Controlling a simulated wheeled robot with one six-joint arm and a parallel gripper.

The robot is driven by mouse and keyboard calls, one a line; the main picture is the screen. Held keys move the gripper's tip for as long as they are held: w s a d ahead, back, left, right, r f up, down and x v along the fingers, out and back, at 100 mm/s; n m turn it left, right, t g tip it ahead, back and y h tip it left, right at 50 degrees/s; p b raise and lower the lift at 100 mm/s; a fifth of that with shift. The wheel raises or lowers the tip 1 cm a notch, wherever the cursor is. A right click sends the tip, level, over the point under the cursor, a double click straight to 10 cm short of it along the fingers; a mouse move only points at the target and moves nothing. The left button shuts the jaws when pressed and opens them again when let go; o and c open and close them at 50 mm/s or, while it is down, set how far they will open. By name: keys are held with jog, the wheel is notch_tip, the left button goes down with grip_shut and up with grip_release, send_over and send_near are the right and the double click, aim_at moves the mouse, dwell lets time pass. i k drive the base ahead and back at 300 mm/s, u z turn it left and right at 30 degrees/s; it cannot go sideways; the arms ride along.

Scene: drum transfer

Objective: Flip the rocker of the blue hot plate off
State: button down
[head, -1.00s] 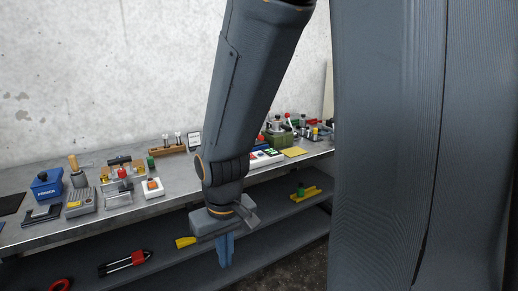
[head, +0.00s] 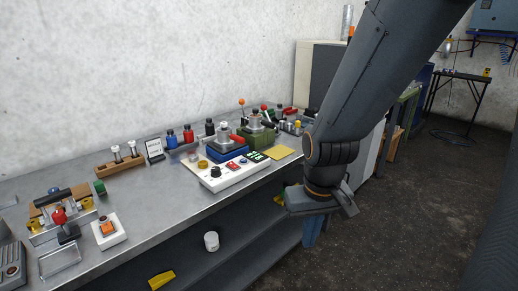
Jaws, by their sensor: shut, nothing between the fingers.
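The blue hot plate (head: 228,151) stands on the steel bench right of the picture's middle-left, with a metal vessel on top and a red part at its right. Its rocker is too small to make out. A white control panel (head: 232,174) with knobs, coloured buttons and green displays lies in front of it and hides part of its front. A similar green unit (head: 262,138) stands just behind to the right. My gripper (head: 312,238) points down, shut and empty, off the bench's front edge, to the right of the hot plate and apart from it.
A yellow pad (head: 279,153) lies right of the panel. Small bottles (head: 188,134), a wooden rack (head: 120,164) and a white switch box (head: 108,230) stand to the left. The lower shelf holds a white jar (head: 211,241). Open floor (head: 420,220) lies to the right.

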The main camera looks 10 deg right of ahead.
aim_at(231, 164)
jog(key=i, duration=1)
jog(key=u, duration=0.5)
